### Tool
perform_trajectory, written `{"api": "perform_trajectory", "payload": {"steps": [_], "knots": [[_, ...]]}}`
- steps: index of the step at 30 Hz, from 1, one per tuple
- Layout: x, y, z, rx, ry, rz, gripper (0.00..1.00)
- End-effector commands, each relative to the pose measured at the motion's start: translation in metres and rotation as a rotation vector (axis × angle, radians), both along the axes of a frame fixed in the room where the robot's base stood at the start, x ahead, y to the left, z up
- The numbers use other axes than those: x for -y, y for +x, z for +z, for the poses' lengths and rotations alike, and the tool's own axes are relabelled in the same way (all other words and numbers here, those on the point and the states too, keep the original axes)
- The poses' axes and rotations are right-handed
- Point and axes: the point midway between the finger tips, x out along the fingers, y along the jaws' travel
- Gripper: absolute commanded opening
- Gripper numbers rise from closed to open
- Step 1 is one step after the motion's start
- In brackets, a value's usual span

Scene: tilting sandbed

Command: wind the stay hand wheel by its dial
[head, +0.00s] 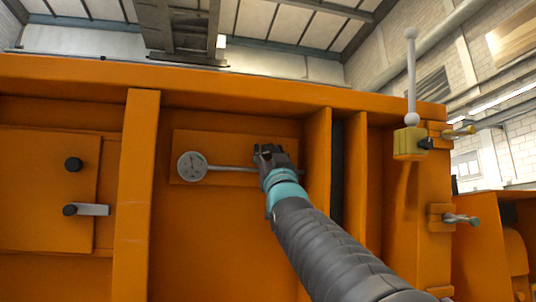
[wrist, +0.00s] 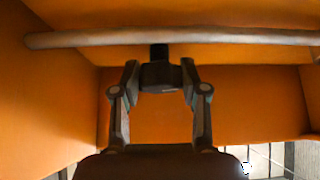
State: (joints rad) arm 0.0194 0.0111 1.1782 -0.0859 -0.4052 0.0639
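My gripper (head: 268,152) is at the wall, at the rod's right end. In the wrist view its two fingers (wrist: 159,72) stand on either side of a dark knob (wrist: 160,77) and appear to press on it. A short dark stem reaches from the knob to a long grey bar (wrist: 230,37).
An upright orange rib (head: 318,160) stands close to the right of my gripper. A yellow block (head: 409,143) with a ball-ended lever is farther right. Two dark knobs (head: 73,165) sit at far left. The panel below the dial is clear.

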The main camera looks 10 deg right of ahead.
Motion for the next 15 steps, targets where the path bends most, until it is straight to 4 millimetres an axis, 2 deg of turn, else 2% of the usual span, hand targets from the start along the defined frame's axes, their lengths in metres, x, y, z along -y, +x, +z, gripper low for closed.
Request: {"api": "perform_trajectory", "payload": {"steps": [1,15], "knots": [[-0.0054,0.0,0.0,0.0,0.001,0.004,0.09],[-0.0019,0.0001,0.0006,0.0,0.092,0.02,0.09]]}}
